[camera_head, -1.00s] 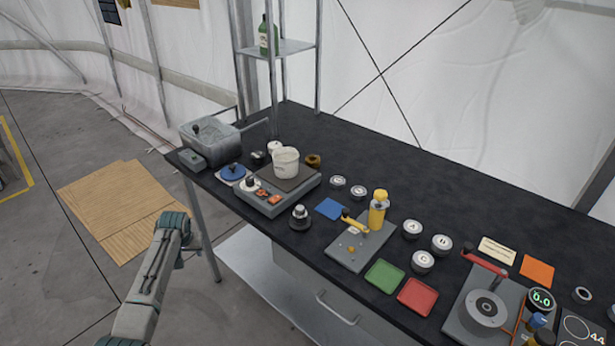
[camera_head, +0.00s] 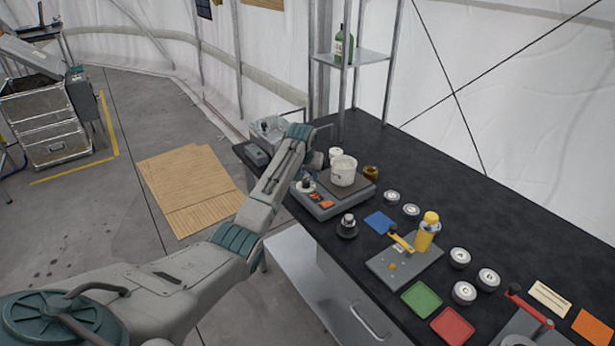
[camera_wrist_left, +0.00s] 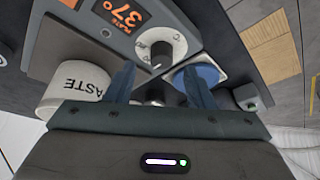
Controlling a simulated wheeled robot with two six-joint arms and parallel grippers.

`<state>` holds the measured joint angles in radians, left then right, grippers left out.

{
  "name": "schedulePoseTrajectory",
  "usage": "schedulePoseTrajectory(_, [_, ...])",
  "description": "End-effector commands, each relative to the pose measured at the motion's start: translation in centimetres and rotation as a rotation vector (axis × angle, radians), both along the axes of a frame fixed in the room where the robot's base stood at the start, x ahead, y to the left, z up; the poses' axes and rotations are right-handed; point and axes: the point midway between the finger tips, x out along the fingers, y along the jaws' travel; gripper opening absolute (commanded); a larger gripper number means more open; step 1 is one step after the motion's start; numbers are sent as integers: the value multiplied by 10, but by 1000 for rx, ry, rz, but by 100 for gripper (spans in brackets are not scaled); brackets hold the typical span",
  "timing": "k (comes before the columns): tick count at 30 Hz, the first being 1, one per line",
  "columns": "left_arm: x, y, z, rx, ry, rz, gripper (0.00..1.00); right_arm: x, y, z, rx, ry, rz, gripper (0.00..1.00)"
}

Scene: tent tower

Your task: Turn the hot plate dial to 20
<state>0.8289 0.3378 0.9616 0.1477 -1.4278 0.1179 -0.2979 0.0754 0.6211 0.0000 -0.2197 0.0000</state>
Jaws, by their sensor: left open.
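The hot plate (camera_head: 322,209) is a grey box near the left end of the black bench, with a white pot (camera_head: 343,172) on its dark top. Its white dial (camera_head: 306,187) also shows in the left wrist view (camera_wrist_left: 160,46), beside an orange display (camera_wrist_left: 124,16) that seems to read 37°. My left gripper (camera_wrist_left: 158,78) is open and empty, its two fingers pointing toward the dial and apart from it. In the head view the arm reaches over the bench's front edge, and the fingers are largely hidden. My right gripper is not in view.
A blue-topped round item (camera_wrist_left: 206,74) is close beside the right finger in the wrist view, and the pot marked "ASTE" (camera_wrist_left: 75,90) is at left. A black knob-like item (camera_head: 347,227) stands in front of the hot plate. A grey basin (camera_head: 268,130) is behind the arm.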

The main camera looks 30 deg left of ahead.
Motion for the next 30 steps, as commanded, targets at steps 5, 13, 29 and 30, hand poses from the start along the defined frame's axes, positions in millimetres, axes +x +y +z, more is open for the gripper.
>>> schedulePoseTrajectory(5, [7, 3, -19, -1, 2, 1, 48, 0, -4, 5, -4, 0, 2, 0])
schedulePoseTrajectory(13, [11, 5, -29, 1, 0, 0, 48, -1, -6, 6, -6, 2, 2, 0])
schedulePoseTrajectory(29, [10, 5, -29, 1, 0, 1, 4, -3, -5, 6, -5, 4, 2, 0])
schedulePoseTrajectory(30, [10, 5, -29, 1, 0, 3, 4, -3, -5, 6, -5, 4, 2, 0])
